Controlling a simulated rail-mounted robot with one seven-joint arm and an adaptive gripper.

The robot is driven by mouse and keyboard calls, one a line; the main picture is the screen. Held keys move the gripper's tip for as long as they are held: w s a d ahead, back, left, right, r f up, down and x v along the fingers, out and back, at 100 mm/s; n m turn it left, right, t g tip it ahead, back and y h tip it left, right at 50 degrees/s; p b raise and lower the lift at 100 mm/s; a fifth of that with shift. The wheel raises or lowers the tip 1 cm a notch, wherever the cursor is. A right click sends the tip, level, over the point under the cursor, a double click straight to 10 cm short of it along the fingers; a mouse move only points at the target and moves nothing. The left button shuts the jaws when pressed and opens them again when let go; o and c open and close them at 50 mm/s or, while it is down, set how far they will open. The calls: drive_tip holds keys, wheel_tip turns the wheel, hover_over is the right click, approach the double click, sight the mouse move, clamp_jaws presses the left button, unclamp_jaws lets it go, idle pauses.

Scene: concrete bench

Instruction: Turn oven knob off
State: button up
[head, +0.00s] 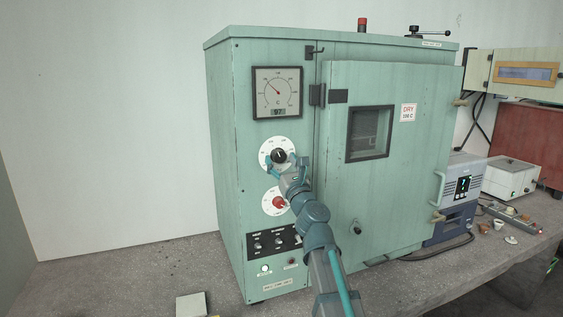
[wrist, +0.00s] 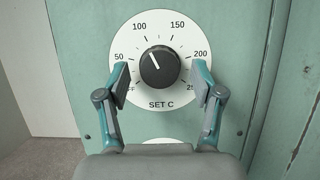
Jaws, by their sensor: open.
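The green oven (head: 335,150) stands on the bench with its door closed. Its black knob (head: 278,156) sits on a white dial on the left front panel. In the head view my gripper (head: 281,168) covers part of the dial. A red knob (head: 279,202) sits below on another white dial.
A gauge (head: 277,92) above the dial has a digital readout that appears to say 97. A blue-grey device (head: 462,186) and small items stand to the right.

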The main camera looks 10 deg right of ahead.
drive_tip(key=c, duration=1.1)
drive_tip(key=shift+c, duration=0.2)
